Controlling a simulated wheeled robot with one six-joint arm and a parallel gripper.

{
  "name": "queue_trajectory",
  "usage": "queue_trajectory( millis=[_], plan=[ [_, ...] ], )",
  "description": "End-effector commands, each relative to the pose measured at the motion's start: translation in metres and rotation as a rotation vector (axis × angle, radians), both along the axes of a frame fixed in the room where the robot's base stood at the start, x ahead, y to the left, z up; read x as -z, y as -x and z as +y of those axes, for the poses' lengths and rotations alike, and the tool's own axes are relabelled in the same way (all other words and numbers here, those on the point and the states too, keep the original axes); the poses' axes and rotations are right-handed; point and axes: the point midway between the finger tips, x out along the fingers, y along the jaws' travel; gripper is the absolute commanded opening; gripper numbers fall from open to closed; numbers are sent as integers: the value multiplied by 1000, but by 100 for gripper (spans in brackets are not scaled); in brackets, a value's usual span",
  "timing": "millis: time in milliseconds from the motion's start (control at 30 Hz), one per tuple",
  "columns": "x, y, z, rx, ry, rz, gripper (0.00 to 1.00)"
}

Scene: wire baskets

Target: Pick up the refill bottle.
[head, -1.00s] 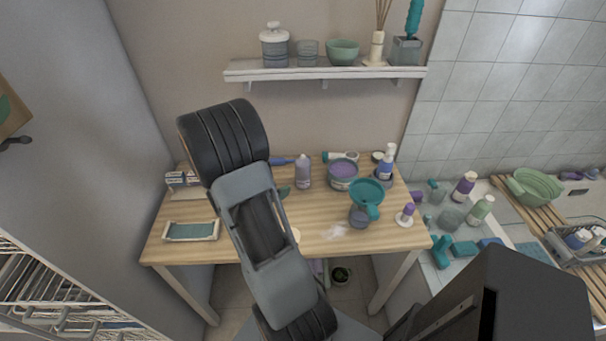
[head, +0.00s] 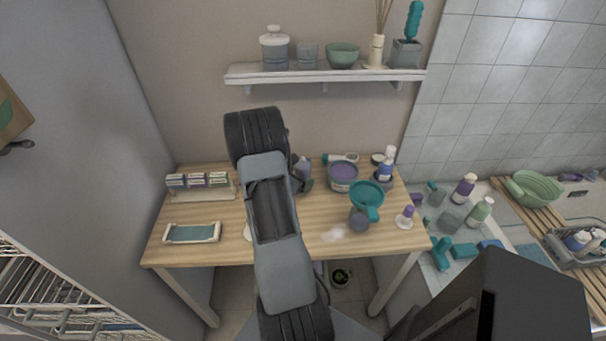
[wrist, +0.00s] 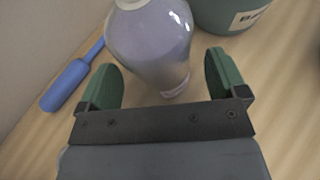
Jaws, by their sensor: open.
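The refill bottle (wrist: 152,45) is a translucent lavender bottle with a pale top, standing on the wooden table. In the wrist view it fills the upper middle, ahead of and partly between the two green fingers of my gripper (wrist: 165,82). The fingers are open, one on each side, with a gap visible at the bottle's right; I cannot tell if the left finger touches it. In the head view the bottle (head: 303,168) is partly hidden behind my arm.
A blue-handled tool (wrist: 68,84) lies left of the bottle. A teal funnel (head: 368,193) and a pump bottle (head: 386,164) are further right. A white-framed tray (head: 192,233) lies at the table's front left.

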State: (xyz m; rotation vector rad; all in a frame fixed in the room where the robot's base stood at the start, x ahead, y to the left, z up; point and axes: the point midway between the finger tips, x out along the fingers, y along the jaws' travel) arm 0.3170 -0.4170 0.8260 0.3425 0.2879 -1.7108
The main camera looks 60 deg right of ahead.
Motion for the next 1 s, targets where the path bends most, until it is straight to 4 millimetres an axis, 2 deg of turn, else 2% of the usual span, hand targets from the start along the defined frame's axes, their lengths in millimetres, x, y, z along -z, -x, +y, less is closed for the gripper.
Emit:
queue_trajectory(
  millis=[200,467,1000],
  plan=[
    [7,3,-16,0,1,0,91],
    [7,2,-17,-1,1,1,90],
    [7,3,-17,-1,1,0,38]
  ],
)
